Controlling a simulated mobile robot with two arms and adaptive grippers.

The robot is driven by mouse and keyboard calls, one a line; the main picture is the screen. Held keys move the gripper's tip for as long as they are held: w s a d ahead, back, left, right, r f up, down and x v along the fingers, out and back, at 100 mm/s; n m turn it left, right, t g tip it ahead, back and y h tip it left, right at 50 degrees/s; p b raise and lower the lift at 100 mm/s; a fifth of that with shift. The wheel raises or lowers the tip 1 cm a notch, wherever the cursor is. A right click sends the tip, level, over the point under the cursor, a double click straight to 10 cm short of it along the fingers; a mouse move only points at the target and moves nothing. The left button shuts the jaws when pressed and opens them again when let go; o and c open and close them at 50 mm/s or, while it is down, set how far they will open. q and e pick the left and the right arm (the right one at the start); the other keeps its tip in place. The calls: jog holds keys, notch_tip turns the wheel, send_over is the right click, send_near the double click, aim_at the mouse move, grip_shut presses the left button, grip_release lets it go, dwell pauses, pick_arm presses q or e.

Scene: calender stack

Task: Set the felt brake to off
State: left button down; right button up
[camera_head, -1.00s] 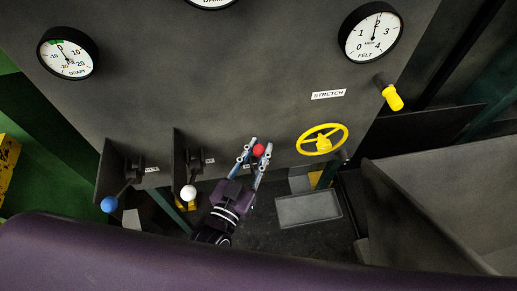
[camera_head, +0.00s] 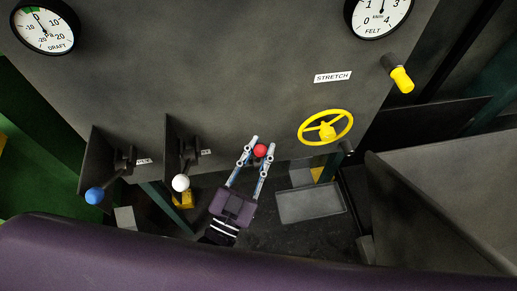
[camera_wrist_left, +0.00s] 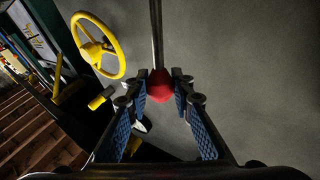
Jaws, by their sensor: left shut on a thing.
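A red ball knob (camera_head: 260,151) sits between the fingertips of my left gripper (camera_head: 262,142), low on the grey panel. In the left wrist view the red knob (camera_wrist_left: 160,86) is on the end of a dark rod (camera_wrist_left: 156,35), with a blue-padded finger on each side. My left gripper is shut on this knob. Its mount and any label beside it are hidden in the head view, so I cannot read which lever it is. The felt gauge (camera_head: 379,14) is at the top right, cut off by the frame. My right gripper is not in view.
To the left are a white-knobbed lever (camera_head: 181,183) and a blue-knobbed lever (camera_head: 94,195), each beside a dark upright plate. A yellow handwheel (camera_head: 326,127) and a yellow crank handle (camera_head: 402,80) are to the right. My purple body fills the bottom edge.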

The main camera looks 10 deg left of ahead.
pick_arm(q)
jog(key=s+m+t+h+b, duration=0.1)
jog(key=b, duration=0.1)
jog(key=s+f+m+b, duration=0.1)
jog(key=b, duration=0.1)
jog(key=s+d+m+t+h+b, duration=0.1)
jog(key=b, duration=0.1)
jog(key=shift+s+d+f+t+h, duration=0.1)
jog(key=shift+s+f+t+h, duration=0.2)
jog(key=shift+f, duration=0.1)
jog(key=c, duration=1.7)
grip_release()
